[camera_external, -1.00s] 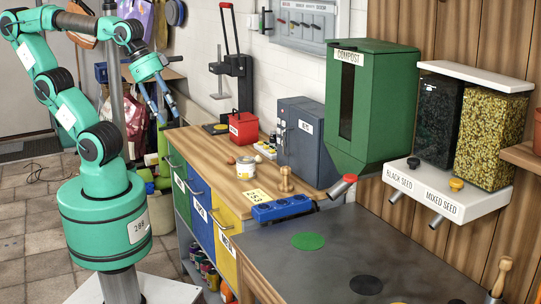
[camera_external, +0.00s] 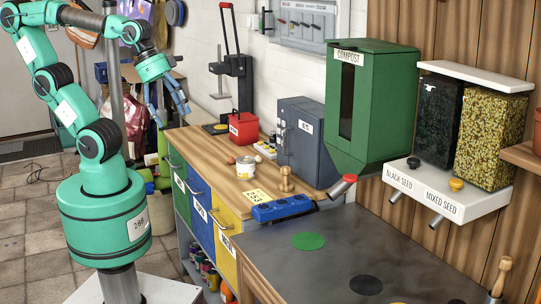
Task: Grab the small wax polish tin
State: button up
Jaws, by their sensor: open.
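A small pale tin with a yellowish label (camera_external: 246,168) stands upright on the wooden worktop (camera_external: 215,165), near its front edge; it looks like the wax polish tin, but its lettering is too small to read. My gripper (camera_external: 174,117) is open and empty, its blue fingers pointing down in the air at the left end of the worktop. It is to the left of the tin and higher in the picture, well apart from it.
Behind the tin are a red box (camera_external: 243,128) and a grey cabinet (camera_external: 301,140). A wooden stamp-like knob (camera_external: 286,180), a yellow card (camera_external: 257,196) and a blue vise (camera_external: 282,208) lie to its right. A black press stand (camera_external: 238,85) rises at the back left.

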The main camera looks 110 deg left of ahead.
jog(key=w+a+f+n+p, duration=0.2)
jog(key=w+a+n+p, duration=0.2)
jog(key=w+n, duration=0.4)
jog(key=n+g+y+p, duration=0.1)
jog(key=n+p, duration=0.9)
jog(key=n, duration=1.7)
send_near(244, 159)
jog(key=v, duration=0.3)
jog(key=shift+d+f+b, duration=0.1)
jog(key=shift+f+b, duration=0.05)
jog(key=shift+b, duration=0.15)
jog(key=b+x, duration=0.1)
jog(key=x, duration=0.1)
jog(key=b+x, duration=0.1)
jog(key=x, duration=0.2)
jog(key=b+x, duration=0.2)
jog(key=shift+f, duration=0.2)
jog(key=shift+w+f, duration=0.35)
jog(key=shift+f, duration=0.2)
